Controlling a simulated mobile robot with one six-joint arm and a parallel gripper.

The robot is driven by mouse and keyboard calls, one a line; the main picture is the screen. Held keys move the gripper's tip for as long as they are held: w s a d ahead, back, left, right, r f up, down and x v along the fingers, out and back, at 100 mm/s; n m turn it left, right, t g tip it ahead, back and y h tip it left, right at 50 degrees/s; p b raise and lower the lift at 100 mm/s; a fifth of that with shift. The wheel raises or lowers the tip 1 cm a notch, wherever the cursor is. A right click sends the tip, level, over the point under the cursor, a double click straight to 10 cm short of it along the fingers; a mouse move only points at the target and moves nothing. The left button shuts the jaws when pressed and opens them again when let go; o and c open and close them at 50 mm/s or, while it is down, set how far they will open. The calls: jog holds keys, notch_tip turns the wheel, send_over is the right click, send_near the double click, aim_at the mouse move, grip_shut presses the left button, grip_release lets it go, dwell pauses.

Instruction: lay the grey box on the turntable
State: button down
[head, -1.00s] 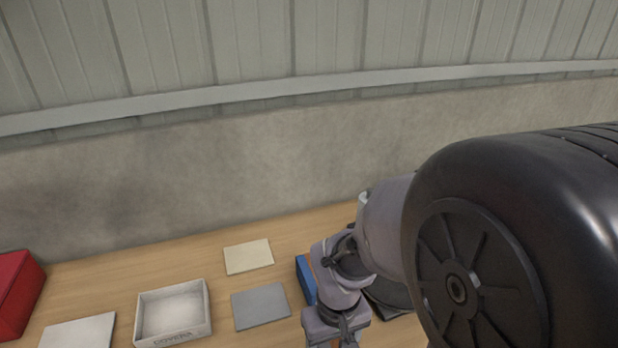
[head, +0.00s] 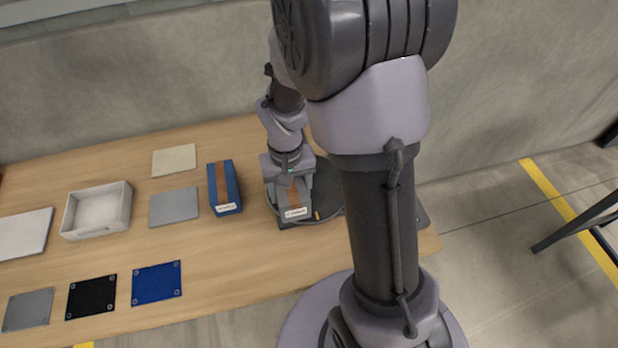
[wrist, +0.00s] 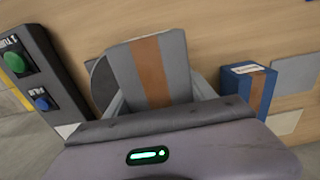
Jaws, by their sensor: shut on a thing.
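The grey box (head: 293,204) with a brown stripe and a white label is at my gripper (head: 290,184), over the dark round turntable (head: 326,199). My gripper is shut on the box; in the wrist view the grey box (wrist: 152,72) sits between the two fingers. The turntable shows partly behind the box at the left in the wrist view (wrist: 103,80). My arm hides part of the turntable in the head view. I cannot tell whether the box touches the turntable's surface.
A blue box with a brown stripe (head: 224,188) stands just left of the turntable. Further left are a white tray (head: 98,228), flat plates and coloured mats (head: 156,283). A panel with a green button (wrist: 15,62) and a blue button stands beside the turntable.

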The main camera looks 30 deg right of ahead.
jog(key=w+d, duration=0.1)
jog(key=d, duration=0.1)
jog(key=w+d+b, duration=0.1)
jog(key=d, duration=0.1)
jog(key=w+d+f, duration=0.1)
jog(key=d, duration=0.2)
jog(key=shift+w, duration=0.4)
notch_tip(320, 180, down, 4)
jog(key=shift+r+b, duration=0.25)
jog(key=shift+b, duration=1)
jog(key=shift+r, duration=0.2)
jog(key=shift+f, duration=0.15)
jog(key=shift+c, duration=1.6)
grip_release()
